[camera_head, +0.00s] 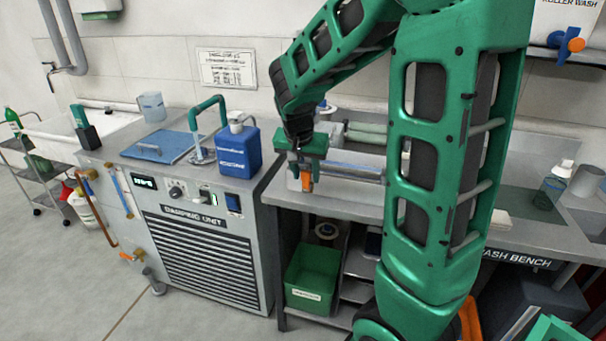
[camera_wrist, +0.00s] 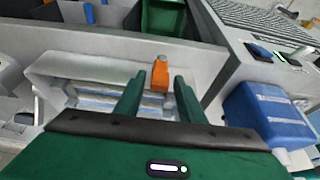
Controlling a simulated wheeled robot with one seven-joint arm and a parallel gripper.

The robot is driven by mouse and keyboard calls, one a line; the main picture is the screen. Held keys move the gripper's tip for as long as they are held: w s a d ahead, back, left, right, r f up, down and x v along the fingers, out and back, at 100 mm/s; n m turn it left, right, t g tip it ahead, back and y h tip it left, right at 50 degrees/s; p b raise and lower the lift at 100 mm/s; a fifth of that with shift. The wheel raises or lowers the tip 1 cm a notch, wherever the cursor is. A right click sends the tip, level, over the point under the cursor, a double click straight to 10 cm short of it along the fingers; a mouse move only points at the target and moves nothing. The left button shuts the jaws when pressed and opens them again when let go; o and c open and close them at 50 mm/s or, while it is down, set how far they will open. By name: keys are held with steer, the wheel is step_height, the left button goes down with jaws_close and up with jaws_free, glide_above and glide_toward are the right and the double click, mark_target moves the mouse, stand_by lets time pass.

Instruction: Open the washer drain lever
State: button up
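An orange lever (camera_head: 307,181) stands at the left end of a grey trough-like unit (camera_head: 352,172) on the wash bench; I take it for the drain lever. In the wrist view the orange lever (camera_wrist: 160,76) stands upright between my fingertips, at the near end of the trough (camera_wrist: 90,68). My gripper (camera_head: 305,170) is above the bench's left part, pointing down. In the wrist view my gripper (camera_wrist: 158,84) has its fingers apart, one on each side of the lever. A narrow gap shows on the left; contact on the right cannot be told.
A damping unit (camera_head: 205,245) stands left of the bench, with a blue canister (camera_head: 239,152) on top near my gripper. A green bin (camera_head: 312,278) sits under the bench. Another orange valve handle (camera_head: 130,257) is low on the damping unit's left side.

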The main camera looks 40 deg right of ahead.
steer(key=shift+f, duration=0.1)
jaws_close()
steer(key=shift+w+a, duration=0.1)
steer(key=shift+w, duration=0.05)
steer(key=g+h, duration=0.1)
steer(key=w+a+g+h, duration=0.1)
steer(key=shift+w+a+f+n+g, duration=0.1)
steer(key=shift+w+f+n+g, duration=0.05)
steer(key=shift+w+n+g, duration=0.2)
steer(key=shift+w+a+f+n+g+h, duration=0.2)
steer(key=shift+w+a+f+g+h, duration=0.1)
steer(key=shift+g+h, duration=0.35)
steer(key=shift+w+a+f+n+g+h, duration=0.2)
steer(key=shift+w+n+g+h, duration=0.05)
steer(key=shift+g+h, duration=0.45)
steer(key=shift+w+a+f+n+g+h, duration=0.2)
steer(key=shift+w+a+f+g+h, duration=0.1)
steer(key=shift+g+h, duration=0.35)
